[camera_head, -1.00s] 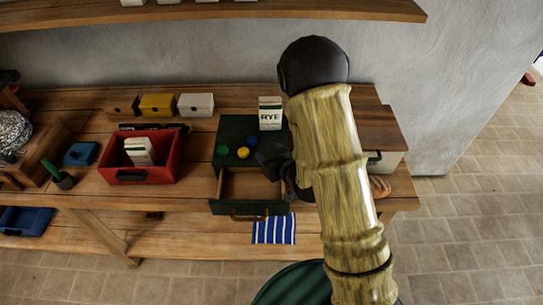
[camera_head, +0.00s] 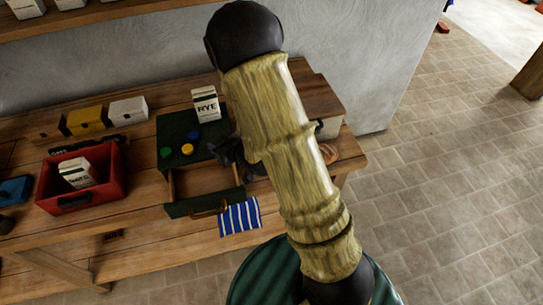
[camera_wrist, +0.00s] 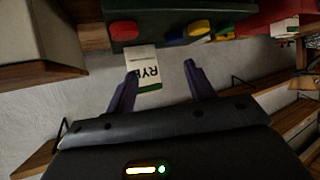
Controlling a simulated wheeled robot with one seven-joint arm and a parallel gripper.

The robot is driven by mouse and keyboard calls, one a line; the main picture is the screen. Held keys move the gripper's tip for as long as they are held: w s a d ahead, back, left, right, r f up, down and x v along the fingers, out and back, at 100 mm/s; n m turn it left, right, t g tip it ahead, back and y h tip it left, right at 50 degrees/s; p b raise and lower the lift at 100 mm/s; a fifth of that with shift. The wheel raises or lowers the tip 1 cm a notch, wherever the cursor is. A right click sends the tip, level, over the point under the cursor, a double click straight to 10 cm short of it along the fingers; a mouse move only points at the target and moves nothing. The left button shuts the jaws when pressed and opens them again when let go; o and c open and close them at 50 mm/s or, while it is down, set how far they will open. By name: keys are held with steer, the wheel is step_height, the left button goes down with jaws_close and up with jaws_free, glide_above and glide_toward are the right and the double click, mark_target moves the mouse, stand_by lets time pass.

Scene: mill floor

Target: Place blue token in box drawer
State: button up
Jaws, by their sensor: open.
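The blue token (camera_head: 193,135) lies on top of the dark green box (camera_head: 170,128), by a yellow token (camera_head: 187,149) and a green token (camera_head: 166,153). The box's drawer (camera_head: 205,182) is pulled open at the front; the inside I can see looks empty. My gripper (camera_head: 222,150) is right of the tokens, partly hidden by my arm. In the wrist view, my gripper (camera_wrist: 160,70) is open and empty, its fingers apart. That view is upside down and shows the blue token (camera_wrist: 175,40) on the box beyond the fingertips, with a red token (camera_wrist: 123,29) off to one side.
A white RYE carton (camera_head: 207,104) stands at the back of the box. A red bin (camera_head: 105,182) holding a carton is to the left. Small coloured drawer boxes (camera_head: 87,120) line the back.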

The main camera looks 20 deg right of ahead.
steer(key=s+d+r+m+g+h, duration=0.2)
steer(key=s+d+r+g, duration=0.2)
steer(key=s, duration=0.4)
steer(key=s+d+r+m+g+h, duration=0.2)
steer(key=s+d+r+m+g, duration=0.1)
steer(key=s+d, duration=0.4)
steer(key=shift+s+d+r+g+h, duration=0.15)
steer(key=shift+s+r+g+h, duration=0.25)
steer(key=shift+s+r+g, duration=0.5)
steer(key=shift+o, duration=0.6)
steer(key=shift+s+f, duration=0.2)
steer(key=shift+f, duration=0.1)
